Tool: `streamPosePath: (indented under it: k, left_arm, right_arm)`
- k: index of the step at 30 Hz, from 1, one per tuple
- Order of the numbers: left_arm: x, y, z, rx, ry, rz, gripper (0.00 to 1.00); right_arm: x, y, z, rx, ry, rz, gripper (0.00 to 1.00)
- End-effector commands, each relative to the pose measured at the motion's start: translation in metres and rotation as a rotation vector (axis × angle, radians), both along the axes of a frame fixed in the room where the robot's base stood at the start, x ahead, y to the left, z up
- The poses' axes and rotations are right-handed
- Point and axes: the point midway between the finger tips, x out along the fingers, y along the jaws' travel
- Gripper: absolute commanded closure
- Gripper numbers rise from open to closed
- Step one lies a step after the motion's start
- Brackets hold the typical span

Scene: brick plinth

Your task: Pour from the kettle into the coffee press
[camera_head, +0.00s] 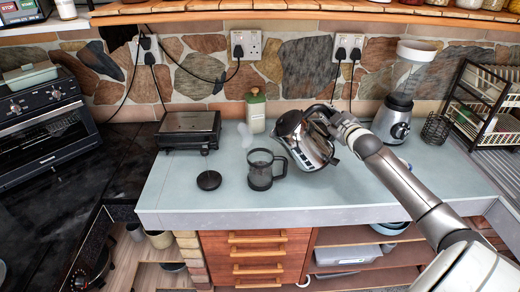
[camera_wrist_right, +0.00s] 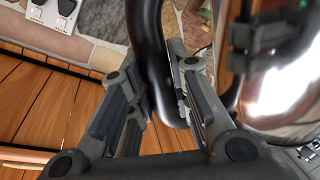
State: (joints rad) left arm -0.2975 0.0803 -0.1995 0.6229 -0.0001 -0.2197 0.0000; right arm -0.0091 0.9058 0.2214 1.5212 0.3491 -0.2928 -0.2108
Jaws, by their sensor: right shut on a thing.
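The shiny metal kettle (camera_head: 312,148) is tilted, its dark top end toward the upper left, to the right of the coffee press. My right gripper (camera_head: 335,122) is shut on the kettle's black handle. In the right wrist view, the fingers (camera_wrist_right: 160,100) close around the dark handle (camera_wrist_right: 150,55), with the kettle's reflective body (camera_wrist_right: 285,80) at the right. The glass coffee press (camera_head: 261,170) stands upright and open on the counter, its handle to the right. I see no clear stream between kettle and press. My left gripper is out of view.
A round black lid (camera_head: 209,180) lies left of the press. A pale green bottle (camera_head: 255,111) stands behind it, with a small pale translucent shape (camera_head: 245,135) nearby that I cannot identify. A black grill (camera_head: 189,128) is at the left and a blender (camera_head: 393,115) at the right.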

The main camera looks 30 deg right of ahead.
Motion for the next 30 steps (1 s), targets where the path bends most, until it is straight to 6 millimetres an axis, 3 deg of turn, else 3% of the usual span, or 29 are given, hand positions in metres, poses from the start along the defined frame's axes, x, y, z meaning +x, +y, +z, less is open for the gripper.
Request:
streamPosePath:
  k: [18, 21, 30]
  left_arm:
    - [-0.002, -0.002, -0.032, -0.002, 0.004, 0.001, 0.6]
    - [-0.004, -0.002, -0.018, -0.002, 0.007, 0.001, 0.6]
    - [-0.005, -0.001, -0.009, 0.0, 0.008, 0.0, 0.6]
  right_arm:
    - [-0.028, -0.055, -0.051, 0.425, -0.231, -0.001, 1.0]
    - [-0.03, -0.058, -0.033, 0.486, -0.266, 0.001, 1.0]
    - [-0.033, -0.063, -0.02, 0.586, -0.315, 0.002, 1.0]
